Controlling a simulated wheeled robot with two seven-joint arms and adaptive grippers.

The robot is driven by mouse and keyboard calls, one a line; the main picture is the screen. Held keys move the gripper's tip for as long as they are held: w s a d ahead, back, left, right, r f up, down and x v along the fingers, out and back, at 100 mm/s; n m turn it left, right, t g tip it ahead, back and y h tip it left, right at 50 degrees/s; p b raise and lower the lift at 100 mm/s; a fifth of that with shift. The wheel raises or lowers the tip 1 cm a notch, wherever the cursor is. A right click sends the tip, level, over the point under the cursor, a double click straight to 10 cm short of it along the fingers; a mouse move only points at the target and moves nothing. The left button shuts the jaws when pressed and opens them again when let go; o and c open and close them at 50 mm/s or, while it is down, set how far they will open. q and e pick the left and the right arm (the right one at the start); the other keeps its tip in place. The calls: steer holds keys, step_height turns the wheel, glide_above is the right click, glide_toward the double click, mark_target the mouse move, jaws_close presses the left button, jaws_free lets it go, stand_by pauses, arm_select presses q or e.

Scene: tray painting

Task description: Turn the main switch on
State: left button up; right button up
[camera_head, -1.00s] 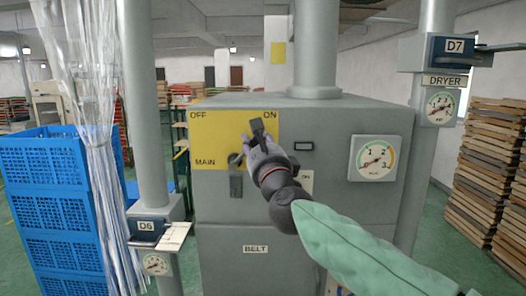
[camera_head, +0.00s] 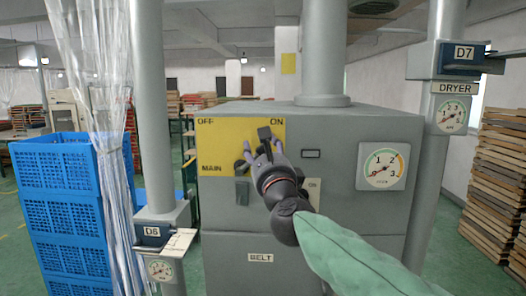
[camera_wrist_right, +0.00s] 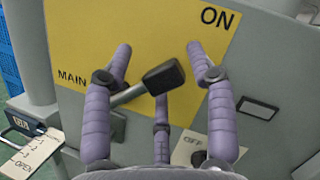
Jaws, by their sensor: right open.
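The main switch is a lever with a black block-shaped knob (camera_head: 264,133) on a yellow panel (camera_head: 220,150) marked MAIN, OFF at upper left and ON at upper right. The lever slants up and right, its knob near the ON mark. In the right wrist view the knob (camera_wrist_right: 163,77) is between the spread purple fingers of my right gripper (camera_wrist_right: 158,47). In the head view my right gripper (camera_head: 263,145) is open in front of the panel, around the knob. I cannot tell whether a finger touches it. The lever's base is partly hidden. My left gripper is not in view.
A grey cabinet (camera_head: 230,235) carries the panel, a round gauge (camera_head: 383,166) and a BELT label. Grey pipes (camera_head: 150,100) stand on both sides. Blue crates (camera_head: 60,210) and a clear plastic curtain are at left, wooden stacks (camera_head: 500,170) at right.

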steer(key=shift+d, duration=0.1)
steer(key=shift+s, duration=0.2)
steer(key=v, duration=1.1)
steer(key=shift+s+d, duration=0.15)
steer(key=shift+s, duration=0.1)
steer(key=shift+f, duration=0.15)
